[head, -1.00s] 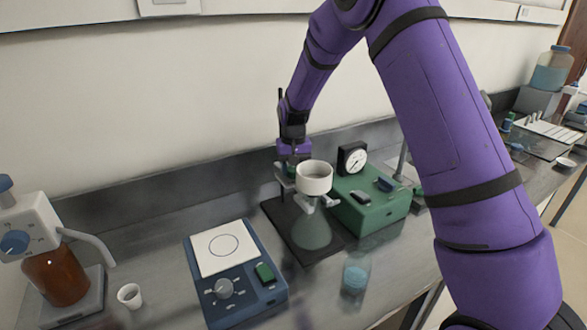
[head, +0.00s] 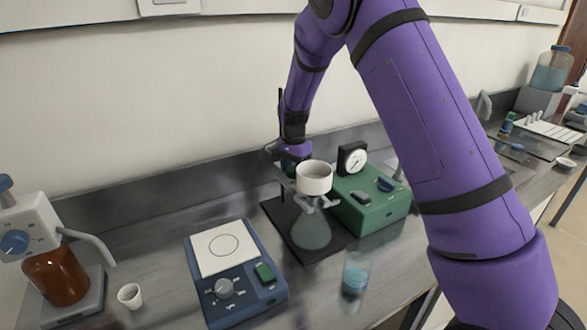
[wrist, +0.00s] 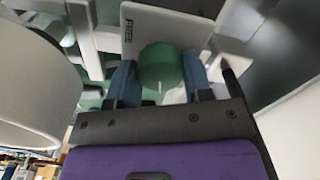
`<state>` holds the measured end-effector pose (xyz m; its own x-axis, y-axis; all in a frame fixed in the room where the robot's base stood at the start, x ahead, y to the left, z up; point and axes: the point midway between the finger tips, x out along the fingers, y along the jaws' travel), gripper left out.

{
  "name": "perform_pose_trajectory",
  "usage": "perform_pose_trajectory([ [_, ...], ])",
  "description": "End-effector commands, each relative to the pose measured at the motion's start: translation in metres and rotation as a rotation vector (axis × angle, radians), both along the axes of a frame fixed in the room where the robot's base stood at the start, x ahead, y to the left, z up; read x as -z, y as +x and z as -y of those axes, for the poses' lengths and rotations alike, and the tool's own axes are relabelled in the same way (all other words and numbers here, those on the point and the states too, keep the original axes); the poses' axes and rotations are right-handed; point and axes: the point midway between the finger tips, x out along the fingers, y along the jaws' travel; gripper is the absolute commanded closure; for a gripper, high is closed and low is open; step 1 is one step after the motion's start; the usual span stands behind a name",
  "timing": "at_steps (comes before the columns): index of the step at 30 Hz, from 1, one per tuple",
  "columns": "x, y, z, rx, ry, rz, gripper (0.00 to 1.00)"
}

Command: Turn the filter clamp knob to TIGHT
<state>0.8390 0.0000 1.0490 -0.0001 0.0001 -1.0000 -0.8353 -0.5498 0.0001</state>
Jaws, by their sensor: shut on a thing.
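The filter clamp knob (wrist: 161,70) is round and green in the wrist view. It sits on a white plate (wrist: 155,27) with the word FREE by its upper left; no TIGHT label is readable. A short white mark on the knob points down in that picture. My gripper (wrist: 160,80) is shut on the knob, one blue finger at each side. In the head view my gripper (head: 289,168) is behind the white filter funnel (head: 314,178), which stands upright on the glass flask (head: 311,230). The knob is hidden there.
A green pump box (head: 372,208) with a dial gauge (head: 352,159) stands right of the flask. A blue stirrer (head: 240,290) is in front on the left, and a glass beaker (head: 355,275) is in front on the right. The funnel is very close to my gripper.

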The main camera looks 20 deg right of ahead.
Motion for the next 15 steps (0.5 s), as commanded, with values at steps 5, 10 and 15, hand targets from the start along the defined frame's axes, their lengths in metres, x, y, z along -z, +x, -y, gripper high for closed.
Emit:
perform_pose_trajectory([
  [5, -0.0014, 0.0011, -0.0003, 0.071, 0.000, 0.004, 0.78],
  [10, -0.0014, 0.0013, 0.0001, 0.109, 0.000, 0.004, 0.78],
  [15, -0.0014, 0.0013, 0.0001, 0.122, 0.001, 0.003, 0.78],
])
